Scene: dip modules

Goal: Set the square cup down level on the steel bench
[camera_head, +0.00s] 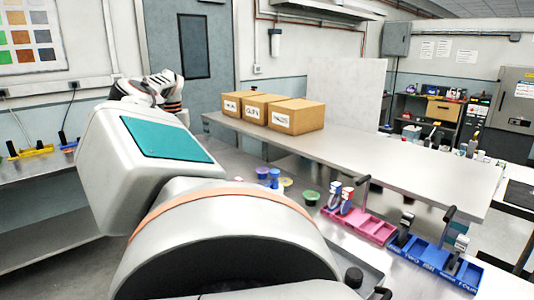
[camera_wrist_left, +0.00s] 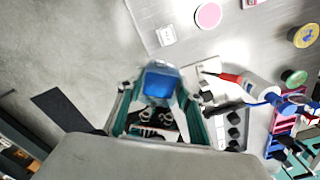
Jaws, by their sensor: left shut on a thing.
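In the left wrist view, my left gripper (camera_wrist_left: 158,112) is shut on the square cup (camera_wrist_left: 160,84), which looks blue inside with a pale rim. The cup sits between the two teal-edged fingers, near the bench edge in that picture. I cannot tell how far above the bench it is or whether it is level. The steel bench (camera_wrist_left: 240,45) fills the upper right of that view and also shows in the head view (camera_head: 313,232). My large arm hides the left gripper and the cup in the head view. My right gripper is not in view.
In the head view, colored tubs (camera_head: 310,197), a pink rack (camera_head: 372,228) and a blue rack (camera_head: 432,258) stand on the bench. Three cardboard boxes (camera_head: 296,116) sit on a raised steel shelf (camera_head: 400,165). A red-tipped bottle (camera_wrist_left: 248,86) lies right of the cup in the wrist view.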

